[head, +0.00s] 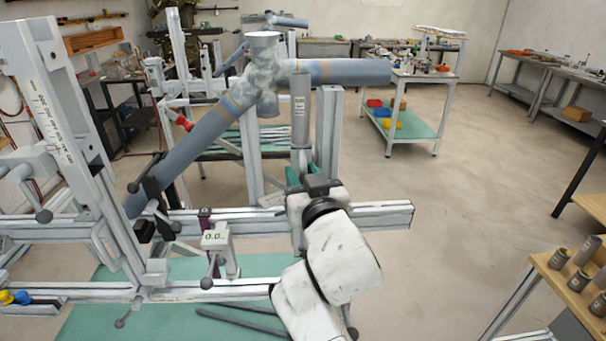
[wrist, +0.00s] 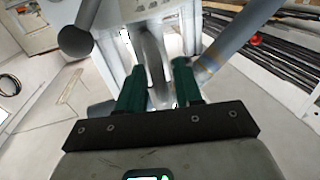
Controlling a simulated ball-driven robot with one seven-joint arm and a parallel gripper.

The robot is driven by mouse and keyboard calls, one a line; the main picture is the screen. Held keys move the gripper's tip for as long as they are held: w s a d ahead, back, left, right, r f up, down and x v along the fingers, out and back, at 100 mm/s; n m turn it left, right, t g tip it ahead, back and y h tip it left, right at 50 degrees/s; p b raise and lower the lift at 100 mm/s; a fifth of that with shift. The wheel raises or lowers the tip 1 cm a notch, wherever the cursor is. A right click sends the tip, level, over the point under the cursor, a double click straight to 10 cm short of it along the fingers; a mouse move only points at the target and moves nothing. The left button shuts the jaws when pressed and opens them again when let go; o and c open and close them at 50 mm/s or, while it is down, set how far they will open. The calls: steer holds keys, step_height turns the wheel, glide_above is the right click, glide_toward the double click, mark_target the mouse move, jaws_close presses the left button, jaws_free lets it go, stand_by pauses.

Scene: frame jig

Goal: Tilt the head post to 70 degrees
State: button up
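The head post (head: 75,125) is the pale column with a ruled scale at the left of the head view. It leans with its top toward the left; I cannot read its angle. My gripper (head: 297,176) is well to the right of the post, beside a vertical grey tube (head: 300,105). In the wrist view its green fingers (wrist: 160,85) stand apart. A grey rounded part (wrist: 150,60) shows between them, with a slight gap at the right finger. The head post is not clearly identifiable there.
A blue-grey tube frame (head: 215,125) is mounted on the jig above the rail (head: 375,216). Black-knobbed levers (head: 45,215) stick out near the head post. A shelf trolley (head: 440,75) stands behind, and a wooden bench (head: 565,295) is at right. Open floor lies between.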

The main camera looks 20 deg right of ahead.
jaws_close()
stand_by(0.5)
steer(key=w+a+f+n, duration=0.1)
steer(key=w+a+n, duration=0.1)
steer(key=a, duration=0.6)
steer(key=shift+w+f+n+g+b, duration=0.3)
steer(key=shift+n+g+b, duration=0.1)
steer(key=shift+n, duration=0.5)
jaws_free()
